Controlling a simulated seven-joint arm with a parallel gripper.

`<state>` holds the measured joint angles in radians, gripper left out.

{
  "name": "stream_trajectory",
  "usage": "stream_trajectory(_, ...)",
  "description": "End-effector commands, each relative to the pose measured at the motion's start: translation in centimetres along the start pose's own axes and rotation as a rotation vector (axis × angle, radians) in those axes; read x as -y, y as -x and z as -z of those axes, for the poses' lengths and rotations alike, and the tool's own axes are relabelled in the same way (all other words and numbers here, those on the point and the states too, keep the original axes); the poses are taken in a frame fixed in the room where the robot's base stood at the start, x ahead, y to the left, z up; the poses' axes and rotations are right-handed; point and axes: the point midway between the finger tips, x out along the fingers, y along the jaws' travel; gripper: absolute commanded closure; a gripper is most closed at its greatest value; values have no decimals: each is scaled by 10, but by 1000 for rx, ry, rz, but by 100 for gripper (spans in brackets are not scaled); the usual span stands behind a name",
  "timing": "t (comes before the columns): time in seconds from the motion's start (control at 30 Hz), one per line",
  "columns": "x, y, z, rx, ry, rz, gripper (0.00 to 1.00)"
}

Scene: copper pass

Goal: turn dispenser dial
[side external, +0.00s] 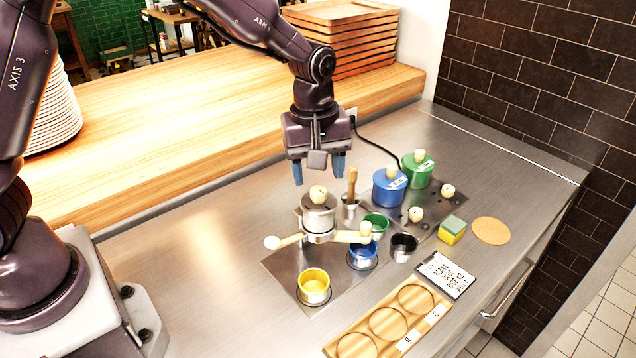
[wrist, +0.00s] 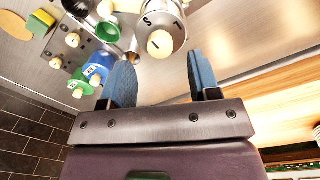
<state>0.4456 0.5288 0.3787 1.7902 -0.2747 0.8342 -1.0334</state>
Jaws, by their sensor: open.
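My gripper (side external: 319,172) is open and empty, its blue fingers pointing down above the steel pot-shaped grinder or dispenser (side external: 318,222). A round cream knob (side external: 318,194) tops that pot; it lies below the fingertips and apart from them. In the wrist view the fingers (wrist: 161,78) are spread, with the cream knob (wrist: 160,43) beyond them and dark letters on the pot's top. A blue canister (side external: 388,188) and a green canister (side external: 417,170) with cream knobs stand to the right on a metal plate, with smaller cream knobs nearby. I cannot tell which knob is the dispenser dial.
A cream-handled lever (side external: 285,241) extends left of the pot. Yellow (side external: 314,284), blue, green and black cups stand around it. A wooden tray (side external: 392,325), a lettered card (side external: 447,273) and a sponge (side external: 452,230) lie to the right. The steel counter at left is clear.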

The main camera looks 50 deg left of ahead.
Motion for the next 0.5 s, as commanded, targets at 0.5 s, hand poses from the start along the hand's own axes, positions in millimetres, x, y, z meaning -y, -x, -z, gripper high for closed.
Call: stream_trajectory(0.5,0,87,0,0,1,-1,44)
